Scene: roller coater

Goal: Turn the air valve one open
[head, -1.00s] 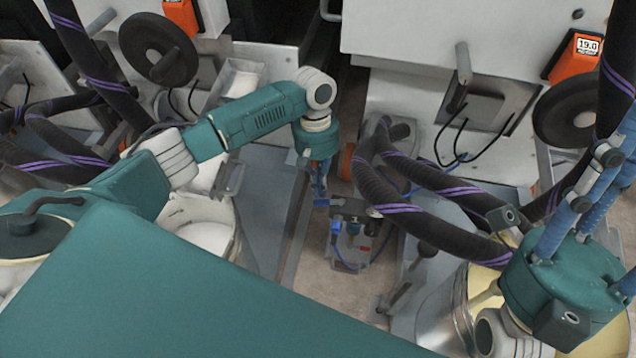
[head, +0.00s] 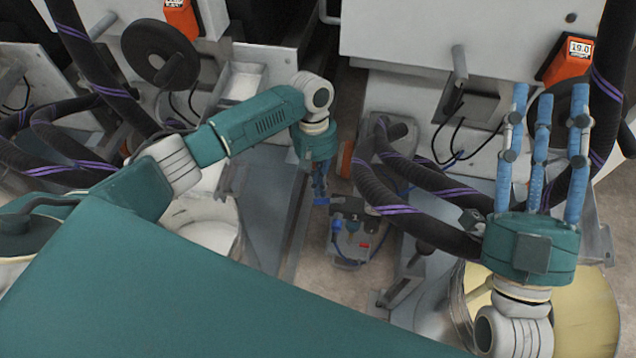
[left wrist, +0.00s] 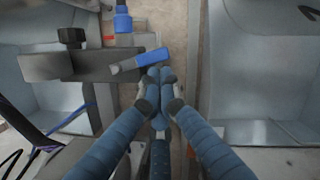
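My left gripper (head: 320,192) points down at the air unit (head: 352,238) between the machines. In the left wrist view its blue fingers (left wrist: 160,88) are drawn together, with the tips close against each other. A small lever with a blue grip (left wrist: 150,60), which looks like the air valve handle, lies just beyond the fingertips, tilted up to the right. I cannot tell whether the fingertips touch it. My right gripper (head: 543,100) is at the right, its three blue fingers spread apart and pointing up in the picture, with nothing between them.
Black hoses with purple stripes (head: 420,210) loop between the air unit and my right arm. Metal buckets (head: 210,225) stand at left and at right (head: 585,310). Grey machine fronts (head: 440,40) close off the back. A narrow strip of floor (head: 320,265) is free around the unit.

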